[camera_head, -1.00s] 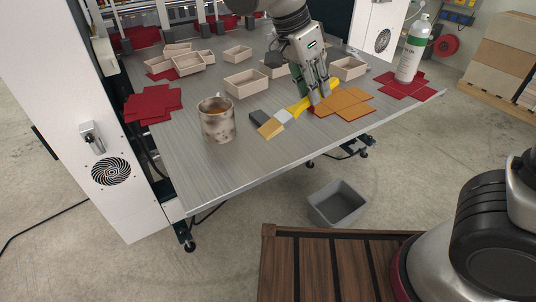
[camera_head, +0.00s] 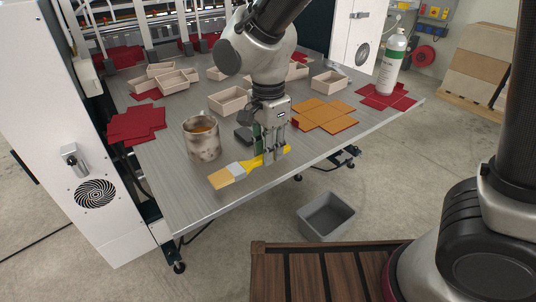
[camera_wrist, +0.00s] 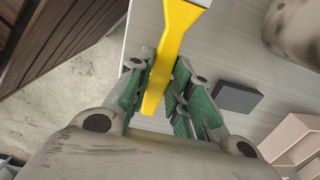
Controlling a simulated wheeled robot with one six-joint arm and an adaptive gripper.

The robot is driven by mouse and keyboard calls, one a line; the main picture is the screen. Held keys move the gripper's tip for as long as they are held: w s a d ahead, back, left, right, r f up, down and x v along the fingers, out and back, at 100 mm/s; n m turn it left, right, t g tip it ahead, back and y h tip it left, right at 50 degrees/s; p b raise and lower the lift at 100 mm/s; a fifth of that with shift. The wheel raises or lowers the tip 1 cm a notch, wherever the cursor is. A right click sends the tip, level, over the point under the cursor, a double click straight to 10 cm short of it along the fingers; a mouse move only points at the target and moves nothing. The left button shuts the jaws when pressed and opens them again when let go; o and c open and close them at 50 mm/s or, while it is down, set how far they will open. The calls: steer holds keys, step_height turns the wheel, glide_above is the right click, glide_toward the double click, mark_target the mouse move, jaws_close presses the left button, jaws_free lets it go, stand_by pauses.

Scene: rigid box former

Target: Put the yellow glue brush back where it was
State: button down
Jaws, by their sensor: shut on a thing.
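The yellow glue brush (camera_head: 254,163) has a yellow handle, a grey ferrule and tan bristles pointing left and toward the front. My gripper (camera_head: 269,157) is shut on its handle, above the front part of the table. The wrist view shows the yellow handle (camera_wrist: 171,55) between the green-padded fingers (camera_wrist: 158,85). The brush looks clear of the table, but the height is hard to tell. A small dark block (camera_head: 243,135) lies on the table behind the brush; it also shows in the wrist view (camera_wrist: 237,97). Its far side is partly hidden by my gripper.
A stained metal glue pot (camera_head: 203,146) stands left of the brush. Orange and red box blanks (camera_head: 325,114) lie to the right, red ones (camera_head: 136,124) to the left. Open wooden trays (camera_head: 229,100) stand behind. A green-white bottle (camera_head: 391,64) stands far right. The front left table is bare.

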steer(key=shift+f, duration=0.9)
steer(key=c, duration=1.3)
jaws_free()
steer(key=shift+f, duration=0.1)
step_height(320, 180, up, 12)
steer(key=w+d+r+n+t, duration=0.15)
steer(key=d+r, duration=0.25)
steer(key=d, duration=0.8)
steer(key=s+d+n+t, duration=0.1)
steer(key=s+d+n, duration=0.2)
steer(key=d, duration=0.5)
steer(key=s+d+n+t, duration=0.1)
steer(key=s+d+n, duration=0.2)
steer(key=d, duration=0.5)
steer(key=s+d+r+n+t, duration=0.1)
steer(key=s+d+n, duration=0.2)
steer(key=d, duration=0.5)
steer(key=shift+s+d, duration=0.1)
steer(key=shift+s, duration=0.5)
